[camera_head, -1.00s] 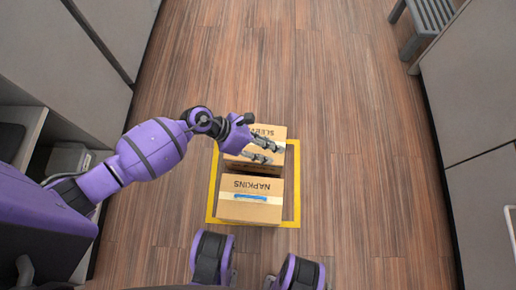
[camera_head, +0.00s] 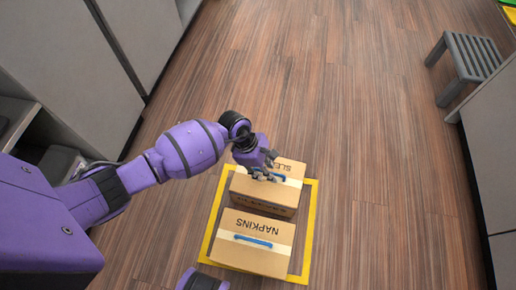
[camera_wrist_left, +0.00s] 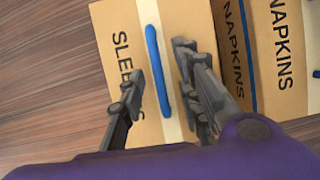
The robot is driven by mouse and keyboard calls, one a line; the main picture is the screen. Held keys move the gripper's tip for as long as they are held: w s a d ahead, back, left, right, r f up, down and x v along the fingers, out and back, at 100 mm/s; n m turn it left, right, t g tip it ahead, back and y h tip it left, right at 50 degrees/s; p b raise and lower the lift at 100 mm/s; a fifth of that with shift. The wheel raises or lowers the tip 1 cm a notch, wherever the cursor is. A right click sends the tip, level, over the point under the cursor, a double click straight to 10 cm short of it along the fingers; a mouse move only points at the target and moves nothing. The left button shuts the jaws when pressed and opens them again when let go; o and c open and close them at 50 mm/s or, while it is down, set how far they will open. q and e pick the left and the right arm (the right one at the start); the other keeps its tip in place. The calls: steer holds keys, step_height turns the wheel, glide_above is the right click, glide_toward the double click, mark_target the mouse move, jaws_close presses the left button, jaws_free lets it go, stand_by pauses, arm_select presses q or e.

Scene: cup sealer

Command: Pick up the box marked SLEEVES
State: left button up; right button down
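The SLEEVES box (camera_head: 262,192) is a brown cardboard box with a pale tape strip and a blue handle (camera_wrist_left: 155,60) on top. It stands on the floor behind the NAPKINS box. My left gripper (camera_head: 267,171) is at the top of the SLEEVES box and partly hides its lettering and handle. In the left wrist view the open gripper (camera_wrist_left: 160,64) has fingers on both sides of the blue handle, with visible gaps. The SLEEVES lettering shows beside the left finger. My right gripper is not in view.
The NAPKINS box (camera_head: 253,243), with its own blue handle, stands close in front. A yellow floor outline (camera_head: 312,215) surrounds both boxes. Grey cabinets (camera_head: 70,60) line the left, and a grey stool (camera_head: 470,55) stands at the upper right. The floor behind the boxes is clear.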

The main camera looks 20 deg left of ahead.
arm_select(q)
steer(key=shift+w+d+f, duration=0.25)
steer(key=shift+w+f, duration=0.05)
steer(key=shift+r, duration=0.1)
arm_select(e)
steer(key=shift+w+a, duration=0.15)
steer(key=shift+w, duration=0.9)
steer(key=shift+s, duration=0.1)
arm_select(q)
steer(key=shift+f, duration=0.25)
steer(key=shift+c, duration=0.4)
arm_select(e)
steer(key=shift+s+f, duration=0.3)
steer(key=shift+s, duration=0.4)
arm_select(q)
jaws_close()
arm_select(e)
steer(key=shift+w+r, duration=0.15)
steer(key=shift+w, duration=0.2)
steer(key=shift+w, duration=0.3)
